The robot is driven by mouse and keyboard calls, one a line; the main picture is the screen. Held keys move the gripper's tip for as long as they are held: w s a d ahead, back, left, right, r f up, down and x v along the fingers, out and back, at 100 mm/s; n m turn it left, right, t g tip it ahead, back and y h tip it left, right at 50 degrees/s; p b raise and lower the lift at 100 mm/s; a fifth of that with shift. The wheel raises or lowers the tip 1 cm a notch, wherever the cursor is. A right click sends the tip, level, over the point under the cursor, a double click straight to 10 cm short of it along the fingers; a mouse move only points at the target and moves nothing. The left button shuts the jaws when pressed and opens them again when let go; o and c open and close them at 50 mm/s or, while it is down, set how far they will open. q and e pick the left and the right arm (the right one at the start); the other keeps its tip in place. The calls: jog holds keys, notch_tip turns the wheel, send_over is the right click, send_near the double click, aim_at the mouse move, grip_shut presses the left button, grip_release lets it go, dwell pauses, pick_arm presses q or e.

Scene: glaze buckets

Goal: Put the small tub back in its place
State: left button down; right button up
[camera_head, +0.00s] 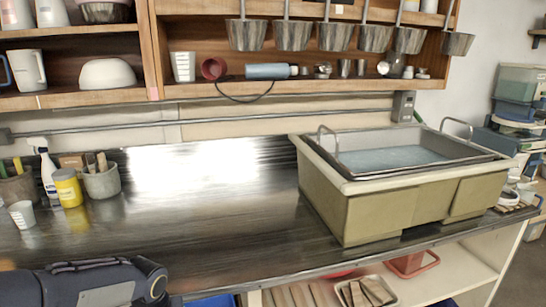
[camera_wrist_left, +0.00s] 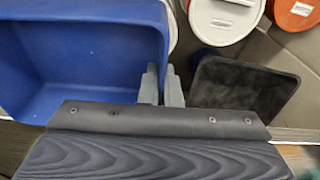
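A blue tub (camera_wrist_left: 85,60) fills the upper left of the left wrist view, with its open inside showing. My left gripper (camera_wrist_left: 162,86) has its two grey fingers close together at the tub's right wall, one on the inner side and one on the outer side. The thin wall seems to sit between them. In the head view my left arm comes in at the bottom left, and its fingers are out of the picture. A blue edge (camera_head: 212,301) shows beside it below the counter front; I cannot tell if it is the same tub. My right gripper is not in view.
A dark square-topped container (camera_wrist_left: 242,88) and lidded buckets (camera_wrist_left: 222,18) lie right of the fingers. In the head view a beige basin (camera_head: 400,205) stands on the metal counter (camera_head: 220,215), with a spray bottle (camera_head: 47,170) at left. The counter's middle is clear.

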pick_arm(q)
jog(key=w+d+f+m, duration=0.2)
jog(key=d+f+m, duration=0.2)
jog(key=d+f, duration=0.3)
jog(key=shift+w+f, duration=0.3)
jog(key=shift+f, duration=0.5)
jog(key=shift+a+r, duration=0.1)
jog(key=shift+a, duration=0.05)
